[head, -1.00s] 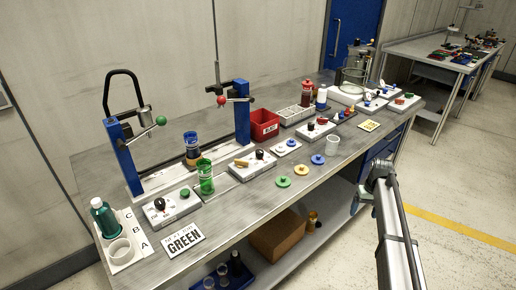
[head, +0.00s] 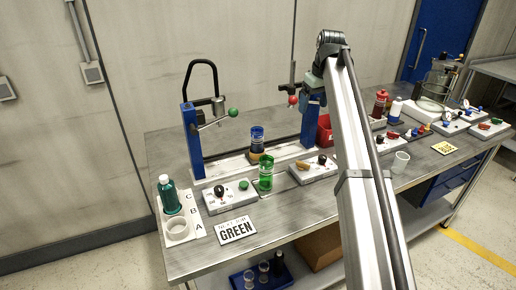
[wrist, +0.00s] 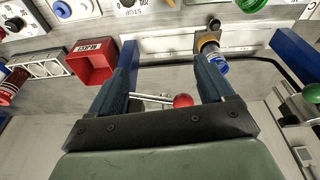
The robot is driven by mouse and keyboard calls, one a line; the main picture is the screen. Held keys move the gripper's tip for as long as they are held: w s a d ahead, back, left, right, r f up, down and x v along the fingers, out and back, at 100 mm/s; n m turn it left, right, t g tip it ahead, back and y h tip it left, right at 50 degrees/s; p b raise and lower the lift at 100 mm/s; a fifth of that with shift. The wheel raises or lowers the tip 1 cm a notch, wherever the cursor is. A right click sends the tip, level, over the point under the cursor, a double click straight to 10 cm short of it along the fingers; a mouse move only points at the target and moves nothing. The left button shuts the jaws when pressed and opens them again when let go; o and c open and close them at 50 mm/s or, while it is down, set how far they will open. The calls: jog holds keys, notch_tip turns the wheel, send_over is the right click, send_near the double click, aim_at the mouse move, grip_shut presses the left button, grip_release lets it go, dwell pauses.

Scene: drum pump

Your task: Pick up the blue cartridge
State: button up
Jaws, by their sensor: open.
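The blue cartridge (head: 257,138) stands upright on a small brown seat on the pale base plate between two blue posts. In the wrist view the blue cartridge (wrist: 213,56) shows just beyond the right finger, with its seat behind it. My gripper (wrist: 166,58) is open, and nothing is between its fingers. In the head view my arm reaches over the table to near the right blue post, right of the cartridge. My fingers are not clear there. A green cartridge (head: 265,175) stands in front of the blue one.
A red-knobbed lever (wrist: 182,100) and a blue post (head: 311,122) are close to my gripper. A red bin (wrist: 96,62) stands beside them. The left post (head: 192,140) has a green-knobbed lever. Control boxes (head: 229,196) and a GREEN sign (head: 235,229) line the front.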

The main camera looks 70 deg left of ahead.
jog(key=s+a+r+n+y, duration=0.1)
jog(key=s+a+r+n, duration=0.15)
jog(key=s+r, duration=0.4)
jog(key=s+a+r+n, duration=0.1)
jog(key=s+a+r, duration=0.2)
jog(key=s, duration=0.6)
jog(key=m+g, duration=0.1)
jog(key=m, duration=0.1)
send_near(258, 132)
jog(key=shift+n+y, duration=0.25)
jog(key=shift+y, duration=0.15)
jog(key=x, duration=0.7)
jog(key=shift+s+f, duration=0.1)
jog(key=shift+s, duration=0.2)
jog(key=shift+w+d+x, duration=0.1)
jog(key=shift+d+x, duration=0.05)
jog(key=shift+x, duration=1.15)
jog(key=shift+w+d+x, duration=0.15)
jog(key=shift+d+x, duration=0.05)
jog(key=shift+x, duration=1.15)
jog(key=shift+f, duration=0.1)
jog(key=shift+c, duration=0.4)
jog(key=c, duration=1.2)
jog(key=shift+o, duration=0.2)
